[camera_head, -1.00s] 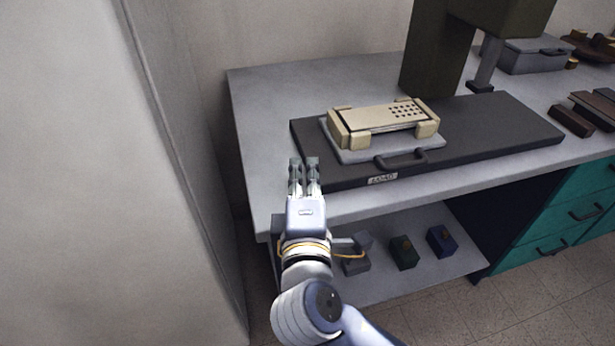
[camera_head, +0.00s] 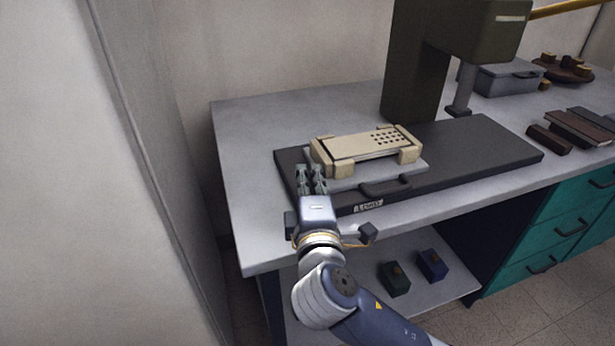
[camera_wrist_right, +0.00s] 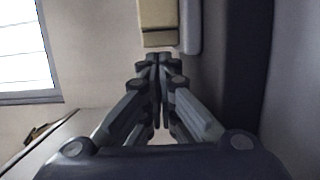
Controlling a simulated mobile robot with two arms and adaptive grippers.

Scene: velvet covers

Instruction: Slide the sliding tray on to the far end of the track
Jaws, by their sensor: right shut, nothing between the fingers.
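The sliding tray (camera_head: 430,167) is a grey plate with a dark handle (camera_head: 385,187) on its front side. It carries a beige box (camera_head: 362,146) with a grid of dark holes, and sits on the left part of the dark track base (camera_head: 480,146). My right gripper (camera_head: 311,170) is shut and empty, at the left end of the tray and box. In the right wrist view the shut fingertips (camera_wrist_right: 161,60) are close to the box's end (camera_wrist_right: 158,36); I cannot tell whether they touch. The left gripper is not in view.
A dark green press (camera_head: 420,70) stands over the back of the track, its ram (camera_head: 463,90) hanging above the base. A grey case (camera_head: 505,77) and dark bars (camera_head: 575,127) lie at the right. A wall (camera_head: 140,180) is close on the left.

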